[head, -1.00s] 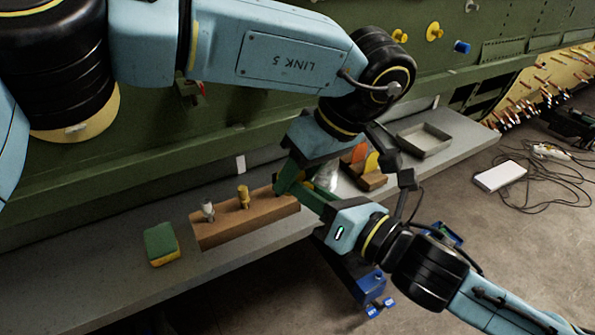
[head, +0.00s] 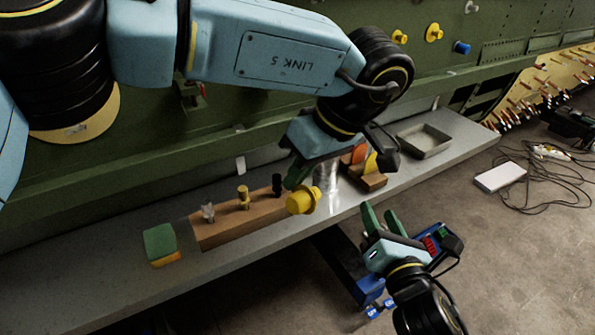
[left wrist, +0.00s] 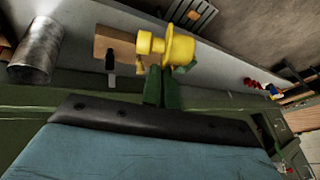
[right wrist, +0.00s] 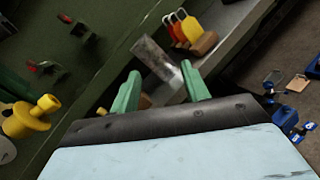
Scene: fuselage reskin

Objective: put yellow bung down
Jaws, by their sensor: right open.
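The yellow bung (head: 302,200) is held by my left gripper (head: 296,180) above the front part of the grey bench. In the left wrist view the bung (left wrist: 165,45) sits at the tips of the left fingers (left wrist: 161,75), which are close together on it. My right gripper (head: 377,218) is open and empty, to the right of the bung and beyond the bench's front edge. Its two green fingers (right wrist: 161,88) stand apart in the right wrist view. A yellow bung also shows at the left of that view (right wrist: 27,119).
A wooden block (head: 235,222) with several small fittings stands on the bench (head: 110,285). A green and yellow sponge (head: 160,243) lies left of it. A metal cylinder (head: 326,175), coloured tags (head: 371,162) and an open tray (head: 424,140) are to the right.

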